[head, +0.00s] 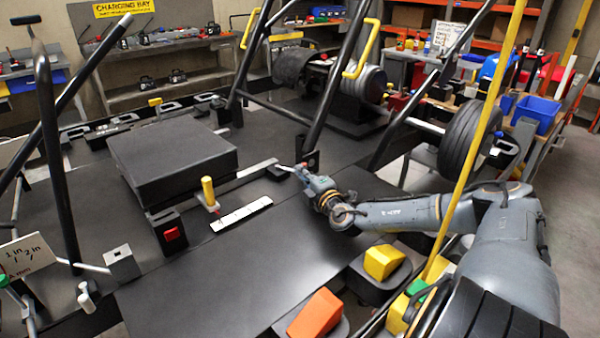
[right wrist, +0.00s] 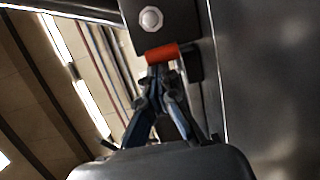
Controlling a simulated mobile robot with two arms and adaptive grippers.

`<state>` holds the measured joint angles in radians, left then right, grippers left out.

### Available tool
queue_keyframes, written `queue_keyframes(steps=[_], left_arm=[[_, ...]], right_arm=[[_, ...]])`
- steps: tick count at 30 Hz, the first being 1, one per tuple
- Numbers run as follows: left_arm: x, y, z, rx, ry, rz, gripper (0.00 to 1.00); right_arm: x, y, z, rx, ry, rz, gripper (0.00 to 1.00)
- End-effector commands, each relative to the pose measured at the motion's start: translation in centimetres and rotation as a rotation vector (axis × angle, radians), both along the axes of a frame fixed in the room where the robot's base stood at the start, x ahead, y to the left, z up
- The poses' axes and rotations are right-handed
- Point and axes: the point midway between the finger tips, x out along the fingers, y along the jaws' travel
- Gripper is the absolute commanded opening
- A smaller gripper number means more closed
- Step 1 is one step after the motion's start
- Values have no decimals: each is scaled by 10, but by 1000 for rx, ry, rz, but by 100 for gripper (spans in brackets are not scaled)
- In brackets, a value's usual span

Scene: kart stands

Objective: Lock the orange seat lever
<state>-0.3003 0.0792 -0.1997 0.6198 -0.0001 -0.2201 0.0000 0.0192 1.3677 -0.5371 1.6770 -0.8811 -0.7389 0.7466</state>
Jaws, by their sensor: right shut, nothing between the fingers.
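In the right wrist view, a short orange-red cylindrical lever end (right wrist: 162,54) lies just below a dark plate with a round bolt. The closed fingertips of my right gripper (right wrist: 161,70) are right at its lower edge; I cannot tell whether they touch. In the head view my right gripper (head: 300,172) reaches in from the right, by a small black bracket (head: 311,159) at the foot of a black frame tube. The orange lever is not clear there. The black block-like seat (head: 170,160) lies left of the gripper. My left gripper is out of view.
A yellow-handled upright lever (head: 208,192) stands on the kart floor between seat and gripper. An orange pedal (head: 315,314) and a yellow pedal (head: 384,262) are at the front. Black tubes (head: 330,75) rise near my right gripper.

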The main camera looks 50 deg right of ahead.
Motion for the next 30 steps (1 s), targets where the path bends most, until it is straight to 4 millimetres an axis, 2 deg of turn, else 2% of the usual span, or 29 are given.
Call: queue_keyframes(steps=[1, 11, 14, 24, 30], left_arm=[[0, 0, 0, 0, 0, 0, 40], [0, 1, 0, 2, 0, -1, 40], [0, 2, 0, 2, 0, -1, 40], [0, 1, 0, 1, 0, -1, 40], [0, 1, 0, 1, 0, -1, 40]], right_arm=[[-1, -10, 5, -9, -9, -22, 0], [0, -10, 7, -10, -12, -23, 0], [0, -10, 15, -11, -13, -23, 0], [2, -1, 75, -13, -9, -8, 0], [2, 4, 98, -7, -3, -1, 0]])
